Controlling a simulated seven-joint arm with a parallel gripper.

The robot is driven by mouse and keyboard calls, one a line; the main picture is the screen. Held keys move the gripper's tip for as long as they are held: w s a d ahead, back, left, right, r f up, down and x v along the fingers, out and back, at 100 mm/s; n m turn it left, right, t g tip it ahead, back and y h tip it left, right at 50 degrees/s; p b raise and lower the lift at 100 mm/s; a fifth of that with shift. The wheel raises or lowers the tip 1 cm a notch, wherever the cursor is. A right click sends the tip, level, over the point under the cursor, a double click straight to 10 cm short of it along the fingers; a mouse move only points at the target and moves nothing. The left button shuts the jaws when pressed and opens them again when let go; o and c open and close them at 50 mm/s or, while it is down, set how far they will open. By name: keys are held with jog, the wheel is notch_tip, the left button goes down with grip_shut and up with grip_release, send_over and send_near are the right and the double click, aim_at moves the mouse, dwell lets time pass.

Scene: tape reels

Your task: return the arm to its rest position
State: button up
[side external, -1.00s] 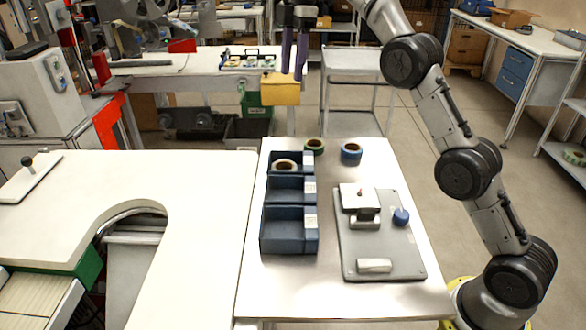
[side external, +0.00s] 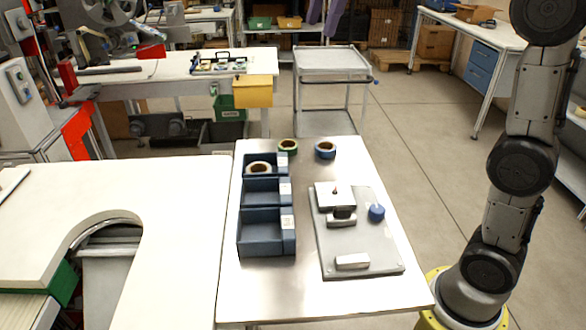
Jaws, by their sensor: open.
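Only the purple fingers of my gripper (side external: 321,26) show, at the top edge of the side external view. They are apart with nothing between them, high above and beyond the work table (side external: 385,292). The rest of the gripper is out of frame. My arm rises steeply from its base at the right and also leaves the frame at the top.
A blue bin row (side external: 262,220) holds a tape reel (side external: 258,168) in its far bin. A grey board (side external: 368,245) carries a block fixture and a blue knob (side external: 376,212). Space above the table is clear.

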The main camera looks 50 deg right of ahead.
jog(key=s+f+m+t, duration=0.2)
jog(key=s+f+m, duration=0.55)
jog(key=s, duration=0.75)
jog(key=s+f+m, duration=0.2)
jog(key=f+m, duration=0.1)
jog(key=f, duration=0.5)
jog(key=s+d+f+m+t+h, duration=0.1)
jog(key=s+f+m, duration=0.1)
jog(key=f, duration=0.7)
jog(key=shift+s+m, duration=0.25)
jog(key=shift+m, duration=0.6)
jog(key=shift+r, duration=0.1)
